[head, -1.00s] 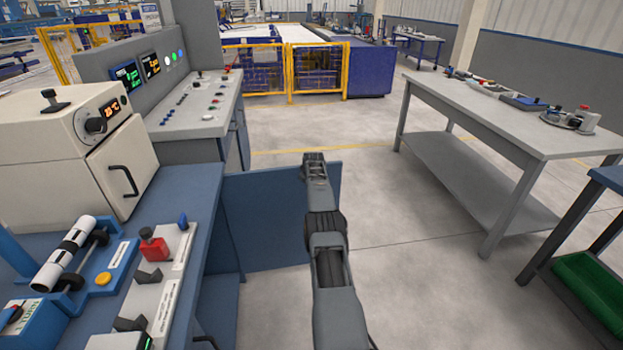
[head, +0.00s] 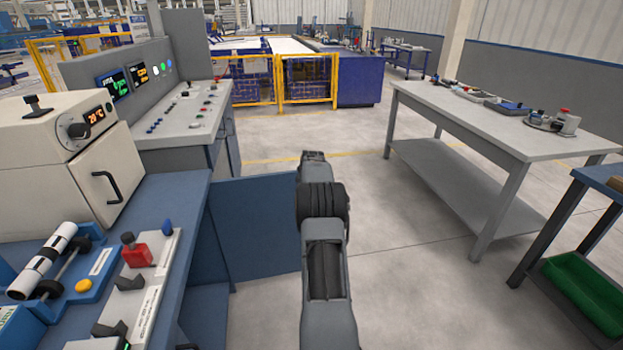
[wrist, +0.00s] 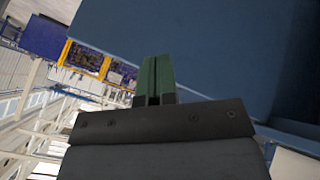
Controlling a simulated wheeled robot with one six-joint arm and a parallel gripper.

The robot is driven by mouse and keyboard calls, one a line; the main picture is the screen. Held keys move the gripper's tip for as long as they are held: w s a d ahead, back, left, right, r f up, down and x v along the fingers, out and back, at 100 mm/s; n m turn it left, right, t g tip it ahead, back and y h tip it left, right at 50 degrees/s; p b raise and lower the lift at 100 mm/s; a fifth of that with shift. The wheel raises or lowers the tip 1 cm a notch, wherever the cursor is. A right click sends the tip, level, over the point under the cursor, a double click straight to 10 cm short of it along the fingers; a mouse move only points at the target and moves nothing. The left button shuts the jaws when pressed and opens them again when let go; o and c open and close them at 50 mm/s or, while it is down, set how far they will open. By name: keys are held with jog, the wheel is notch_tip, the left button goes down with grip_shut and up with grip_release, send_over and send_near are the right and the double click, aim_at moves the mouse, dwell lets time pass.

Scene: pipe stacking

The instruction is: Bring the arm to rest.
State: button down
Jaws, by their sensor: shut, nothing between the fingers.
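My arm reaches forward from the bottom middle of the head view, over open floor. The fingers are hidden behind my arm there. In the wrist view my gripper (wrist: 154,80) shows two green fingers pressed together, shut and empty. A large blue panel (wrist: 220,45) fills the upper right of the wrist view, behind the fingers. I cannot tell how far it is from them. In the head view a blue panel (head: 255,230) stands just left of my arm, at the end of the blue workbench.
The blue bench (head: 165,215) on the left holds a white oven (head: 65,150) and a roller fixture with a pipe (head: 42,262). A grey control console (head: 180,120) stands beyond. A grey table (head: 500,125) is at the right. Clear floor (head: 400,240) lies between.

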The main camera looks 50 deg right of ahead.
jog(key=shift+s+d+r, duration=0.1)
jog(key=shift+s+r, duration=0.65)
jog(key=shift+r, duration=0.25)
